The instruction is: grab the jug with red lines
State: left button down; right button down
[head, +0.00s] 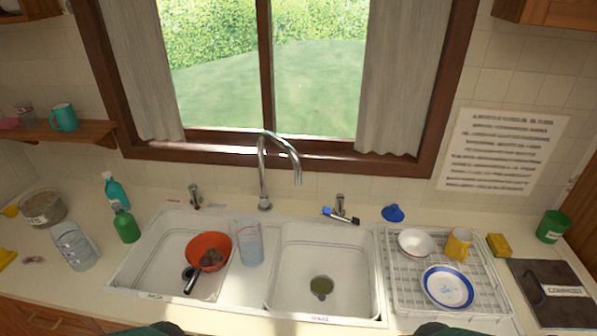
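A clear, tall jug-like container (247,243) stands on the divider between the two sink basins. Another clear container (73,246) stands on the counter left of the sink, with faint markings on its side. Red lines cannot be made out for sure on either one at this size. Neither of my grippers is in view. Only dark green rounded parts, seemingly mine, show at the bottom edge, well below both containers.
The left basin (150,262) holds a red colander (209,247) and a dark-handled utensil. The right basin (325,250) has a drain. A tall faucet (263,175) rises behind. A dish rack (490,290) holds bowl, plate and yellow mug. Green bottles (126,226) stand left.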

aim_at(249, 231)
jog(key=i+j+u, duration=0.2)
jog(key=j, duration=0.25)
jog(key=i+j+u, duration=0.15)
jog(key=j, duration=0.3)
jog(key=i+j+u, duration=0.2)
jog(key=j, duration=0.2)
jog(key=i+j+u, duration=0.2)
jog(key=j, duration=0.2)
